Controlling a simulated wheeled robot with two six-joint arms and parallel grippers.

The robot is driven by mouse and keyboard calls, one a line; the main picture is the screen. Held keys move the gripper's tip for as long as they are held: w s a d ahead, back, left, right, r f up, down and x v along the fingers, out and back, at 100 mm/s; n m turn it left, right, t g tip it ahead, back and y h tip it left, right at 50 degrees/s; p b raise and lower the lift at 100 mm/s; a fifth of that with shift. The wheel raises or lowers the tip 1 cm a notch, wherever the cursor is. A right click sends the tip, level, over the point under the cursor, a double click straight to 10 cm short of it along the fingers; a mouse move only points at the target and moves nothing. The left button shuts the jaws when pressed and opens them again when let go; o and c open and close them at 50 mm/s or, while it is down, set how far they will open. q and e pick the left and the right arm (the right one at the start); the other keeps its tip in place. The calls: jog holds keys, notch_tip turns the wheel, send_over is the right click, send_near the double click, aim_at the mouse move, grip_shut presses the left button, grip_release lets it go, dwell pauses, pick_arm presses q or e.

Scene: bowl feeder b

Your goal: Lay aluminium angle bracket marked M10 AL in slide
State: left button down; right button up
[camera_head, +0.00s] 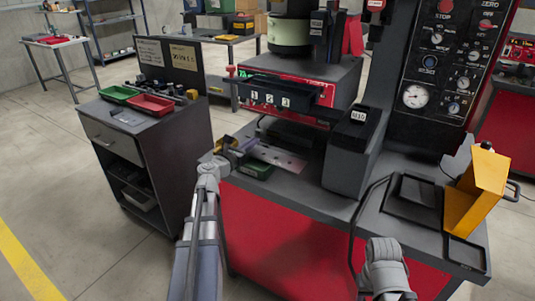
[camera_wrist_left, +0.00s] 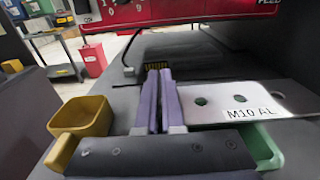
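The aluminium angle bracket (camera_head: 280,157) is a bright flat plate with round holes. In the left wrist view its label M10 AL faces up on the bracket (camera_wrist_left: 225,103). My left gripper (camera_head: 241,148) is at the bracket's left end. In the left wrist view the purple fingers of my left gripper (camera_wrist_left: 159,100) are close together, apparently shut on the bracket's edge; the gripped part is hidden between them. The bracket reaches right from the fingers, over a green bin (camera_wrist_left: 265,148). I cannot tell which part is the slide.
A yellow bin (camera_wrist_left: 82,117) stands left of the fingers. A red-fronted machine with a panel numbered 1 2 3 (camera_head: 285,97) rises behind the bracket. A dark block marked M10 (camera_head: 352,150) stands to the right. A cart (camera_head: 150,140) stands left, across a floor gap.

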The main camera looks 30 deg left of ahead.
pick_arm(q)
jog(key=shift+r, duration=0.2)
notch_tip(320, 180, up, 10)
jog(key=p, duration=1)
jog(key=shift+f, duration=0.1)
jog(key=shift+f, duration=0.15)
